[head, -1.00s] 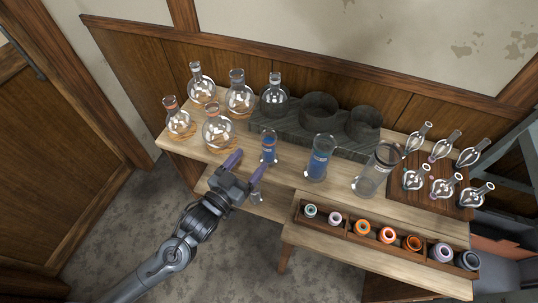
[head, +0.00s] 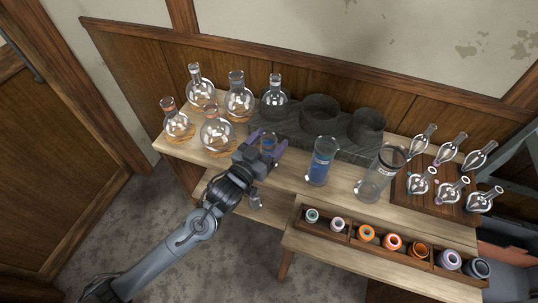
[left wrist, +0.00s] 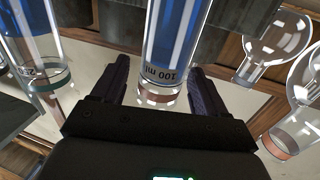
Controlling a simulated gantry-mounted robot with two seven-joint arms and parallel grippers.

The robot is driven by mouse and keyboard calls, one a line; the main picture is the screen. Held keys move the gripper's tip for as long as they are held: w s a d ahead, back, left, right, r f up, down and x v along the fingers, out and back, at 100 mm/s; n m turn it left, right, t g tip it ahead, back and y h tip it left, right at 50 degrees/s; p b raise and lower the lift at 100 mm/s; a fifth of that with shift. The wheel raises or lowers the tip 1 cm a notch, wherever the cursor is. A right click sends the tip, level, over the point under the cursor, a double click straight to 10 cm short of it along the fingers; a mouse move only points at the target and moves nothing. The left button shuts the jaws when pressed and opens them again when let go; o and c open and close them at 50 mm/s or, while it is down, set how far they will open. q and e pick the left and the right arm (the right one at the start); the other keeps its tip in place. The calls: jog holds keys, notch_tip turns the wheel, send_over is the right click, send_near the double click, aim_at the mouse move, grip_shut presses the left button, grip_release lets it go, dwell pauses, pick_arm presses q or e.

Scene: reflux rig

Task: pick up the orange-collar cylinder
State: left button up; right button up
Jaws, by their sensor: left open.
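The orange-collar cylinder (head: 268,142) is the small measuring cylinder with blue liquid, standing on the table in front of the dark stone block. In the left wrist view its clear wall (left wrist: 172,50) shows blue liquid, "100 ml" print and a dull orange band near its end. My left gripper (head: 266,143) is open, with one finger on each side of the cylinder. In the left wrist view the two fingers (left wrist: 160,72) flank it, with a visible gap at least on the right. The gripper partly hides the cylinder in the head view. My right gripper is not in view.
A larger blue-filled cylinder (head: 321,161) and a wide clear cylinder (head: 379,175) stand to the right. Several round flasks (head: 216,132) stand at the left. The stone block (head: 355,145) is close behind. A wooden tray (head: 350,237) of collars lies in front.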

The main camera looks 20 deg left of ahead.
pick_arm(q)
jog(key=shift+w, duration=0.15)
jog(key=shift+c, duration=0.4)
grip_shut()
jog(key=shift+r, duration=0.2)
notch_tip(320, 180, up, 15)
jog(key=p, duration=0.9)
jog(key=shift+f, duration=0.2)
dwell(0.6)
